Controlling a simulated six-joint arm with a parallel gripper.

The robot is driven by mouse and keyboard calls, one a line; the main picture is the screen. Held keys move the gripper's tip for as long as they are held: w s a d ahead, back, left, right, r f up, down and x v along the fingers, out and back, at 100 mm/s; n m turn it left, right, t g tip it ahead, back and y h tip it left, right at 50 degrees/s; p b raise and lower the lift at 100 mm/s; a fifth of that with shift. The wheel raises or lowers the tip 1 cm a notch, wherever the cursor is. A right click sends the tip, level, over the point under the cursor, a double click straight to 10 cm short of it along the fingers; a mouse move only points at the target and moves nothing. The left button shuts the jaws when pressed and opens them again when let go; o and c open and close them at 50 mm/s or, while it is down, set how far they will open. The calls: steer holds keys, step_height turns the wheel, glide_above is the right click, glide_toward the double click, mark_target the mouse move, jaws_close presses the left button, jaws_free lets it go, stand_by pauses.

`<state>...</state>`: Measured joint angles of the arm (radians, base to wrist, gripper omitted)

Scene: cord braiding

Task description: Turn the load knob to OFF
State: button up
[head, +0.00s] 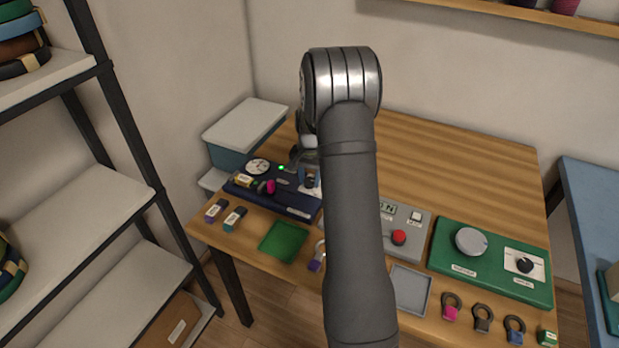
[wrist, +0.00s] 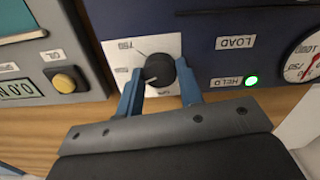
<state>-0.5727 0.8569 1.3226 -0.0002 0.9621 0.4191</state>
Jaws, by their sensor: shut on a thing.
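The load knob (wrist: 158,70) is a round black knob on a white plate with small printed marks; one upper mark reads 750 upside down. The plate is on a dark blue box (wrist: 222,20) labelled LOAD, which shows in the head view (head: 283,197) at the table's left. My gripper (wrist: 160,74) has one blue finger on each side of the knob and is shut on it. In the head view my gripper (head: 310,177) is over the box's right end, partly hidden by my arm. The knob's exact pointer direction is hard to read.
A green HELD lamp (wrist: 251,80) is lit beside a dial gauge (wrist: 305,62). A grey box with a red button (head: 398,237) and a green box (head: 450,265) stand to the right. Clips and a green tray (head: 283,242) lie in front. The table's back is clear.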

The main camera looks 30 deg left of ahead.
steer(key=n, duration=1.3)
steer(key=shift+n, duration=0.4)
stand_by(0.4)
steer(key=o, duration=1)
steer(key=shift+r, duration=0.1)
step_height(320, 180, up, 17)
steer(key=shift+r, duration=0.15)
step_height(320, 180, down, 18)
steer(key=shift+r, duration=0.25)
stand_by(0.3)
